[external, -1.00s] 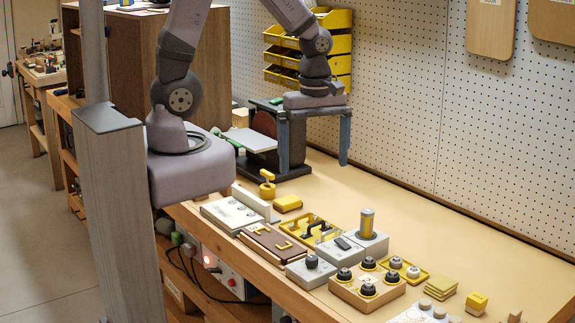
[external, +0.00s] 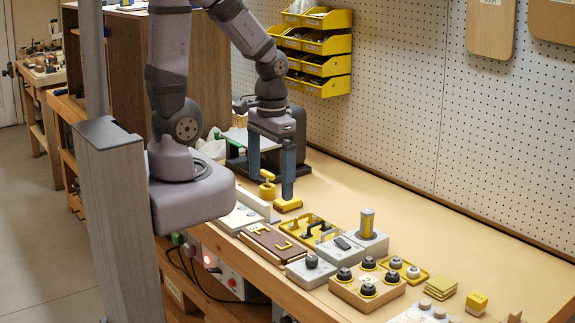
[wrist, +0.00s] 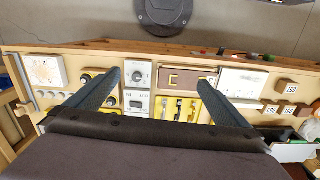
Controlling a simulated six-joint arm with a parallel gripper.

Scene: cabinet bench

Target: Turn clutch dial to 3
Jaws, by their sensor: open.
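My gripper (external: 271,190) is open and empty above the bench, fingers pointing down. In the external view its fingers overlap a yellow-topped stamp-like piece and a yellow block; I see no grip on either. In the wrist view the gripper (wrist: 159,72) spans a grey box with a round dark knob (wrist: 138,75) between its fingertips. The knob (external: 311,262) also shows on the grey box at the front edge, well right of my gripper. I cannot read which is the clutch dial.
A brown panel with yellow handles (external: 272,243), a yellow tray with dark handles (external: 313,231) and a grey box with a yellow cylinder (external: 366,240) crowd the bench. A wooden block with black knobs (external: 367,290) stands farther right. The bench back (external: 430,235) is clear.

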